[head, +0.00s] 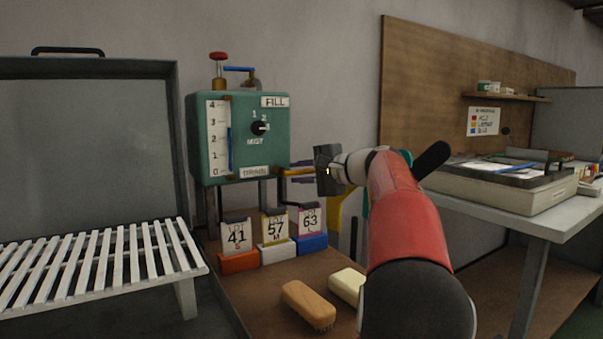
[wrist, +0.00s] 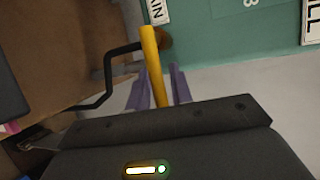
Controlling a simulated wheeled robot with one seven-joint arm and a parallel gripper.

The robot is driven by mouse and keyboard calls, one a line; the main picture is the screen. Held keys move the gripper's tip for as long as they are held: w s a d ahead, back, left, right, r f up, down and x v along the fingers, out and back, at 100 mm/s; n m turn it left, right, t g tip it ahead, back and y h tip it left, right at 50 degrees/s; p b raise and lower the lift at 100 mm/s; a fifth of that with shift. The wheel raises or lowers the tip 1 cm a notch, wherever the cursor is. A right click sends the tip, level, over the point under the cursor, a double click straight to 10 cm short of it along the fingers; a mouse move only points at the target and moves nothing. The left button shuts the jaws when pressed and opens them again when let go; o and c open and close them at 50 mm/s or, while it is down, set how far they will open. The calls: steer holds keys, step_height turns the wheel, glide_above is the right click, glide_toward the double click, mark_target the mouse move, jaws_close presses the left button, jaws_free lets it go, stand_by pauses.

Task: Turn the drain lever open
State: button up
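The yellow drain lever (head: 292,171) sticks out to the right from the lower right of the green box (head: 196,140), near its DRAIN label (head: 256,172). In the wrist view the lever (wrist: 151,55) runs from a brown pivot down between the two purple fingers of my gripper (wrist: 160,88). In the head view my gripper (head: 302,172) has one finger above the lever and one below. The fingers stand apart around it, with a small gap on at least one side. The lever's near end is hidden by the gripper body.
Below the box stand number cards 41, 57 and 63 (head: 310,220) in coloured holders. A brown brush (head: 309,304) and a cream block (head: 347,284) lie on the brown bench. A white slatted rack (head: 100,262) is at left. A dark bent pipe (wrist: 108,80) runs beside the lever.

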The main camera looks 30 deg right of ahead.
jaws_close()
steer(key=shift+r, duration=0.1)
steer(key=r+n+h, duration=0.1)
steer(key=n+g+h+p, duration=0.1)
steer(key=n, duration=0.1)
steer(key=r+n+h, duration=0.1)
steer(key=n, duration=0.1)
steer(key=shift+a+r+g, duration=0.3)
steer(key=shift+a+r, duration=0.05)
steer(key=shift+a, duration=0.05)
steer(key=n+h, duration=0.1)
steer(key=a+r+n+h, duration=0.1)
steer(key=n, duration=0.1)
steer(key=shift+a+h, duration=0.2)
steer(key=shift+h, duration=0.1)
steer(key=shift+a+r+n+h+b, duration=0.15)
steer(key=shift+a+n+h+b, duration=0.2)
steer(key=shift+n, duration=0.25)
steer(key=shift+a+r+n+h+b, duration=0.15)
steer(key=shift+a+n+h+b, duration=0.1)
steer(key=shift+n+h, duration=0.3)
steer(key=shift+w+a+r+n+h+b, duration=0.15)
steer(key=shift+a+n+h+b, duration=0.4)
steer(key=shift+n, duration=0.3)
steer(key=shift+d, duration=0.1)
